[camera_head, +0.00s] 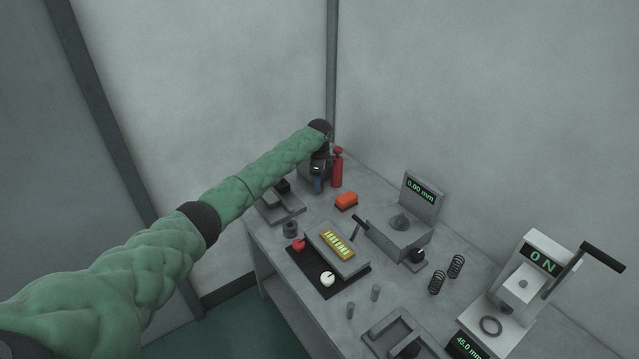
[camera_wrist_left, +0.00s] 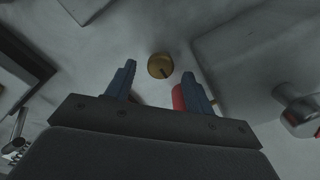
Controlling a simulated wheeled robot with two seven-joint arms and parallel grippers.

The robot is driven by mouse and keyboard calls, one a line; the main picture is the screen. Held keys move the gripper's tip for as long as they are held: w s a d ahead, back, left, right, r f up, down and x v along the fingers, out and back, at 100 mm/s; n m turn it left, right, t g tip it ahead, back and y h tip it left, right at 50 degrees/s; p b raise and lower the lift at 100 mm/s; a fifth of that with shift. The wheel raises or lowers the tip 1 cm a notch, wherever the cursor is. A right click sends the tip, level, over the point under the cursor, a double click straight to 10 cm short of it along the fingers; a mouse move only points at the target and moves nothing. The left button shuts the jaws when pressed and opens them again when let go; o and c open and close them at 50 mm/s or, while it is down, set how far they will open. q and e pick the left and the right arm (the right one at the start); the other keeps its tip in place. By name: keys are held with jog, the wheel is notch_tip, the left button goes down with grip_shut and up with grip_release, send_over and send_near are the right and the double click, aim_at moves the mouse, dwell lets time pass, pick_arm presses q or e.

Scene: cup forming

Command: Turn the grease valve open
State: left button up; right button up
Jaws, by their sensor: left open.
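A round brass knob (camera_wrist_left: 160,66) with a dark mark at its lower edge, apparently the grease valve, shows in the left wrist view. My left gripper (camera_wrist_left: 159,74) is open, with one blue finger on each side below the knob and a visible gap to it. In the head view my left gripper (camera_head: 317,181) points down at the back corner of the bench, just left of a red cylinder (camera_head: 337,168). The knob cannot be made out there. A red part (camera_wrist_left: 179,98) shows beside the right finger in the wrist view. My right gripper is not in view.
A 0.00 mm gauge (camera_head: 422,190) stands to the right. A dark mat (camera_head: 322,286) and a press with a lever (camera_head: 523,285) are nearer. Grey blocks (camera_wrist_left: 255,60) flank the knob's right in the wrist view.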

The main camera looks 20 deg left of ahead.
pick_arm(q)
notch_tip(320, 180, down, 2)
jog(key=shift+w+f, duration=0.15)
jog(key=shift+f, duration=0.1)
jog(key=shift+f+p, duration=0.35)
jog(key=shift+f, duration=0.05)
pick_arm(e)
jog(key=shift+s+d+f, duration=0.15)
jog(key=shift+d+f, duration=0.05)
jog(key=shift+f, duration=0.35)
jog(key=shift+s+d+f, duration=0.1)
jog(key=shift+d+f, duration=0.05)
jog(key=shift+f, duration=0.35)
pick_arm(q)
jog(key=shift+f, duration=0.1)
jog(key=c, duration=1)
jog(key=shift+o, duration=0.2)
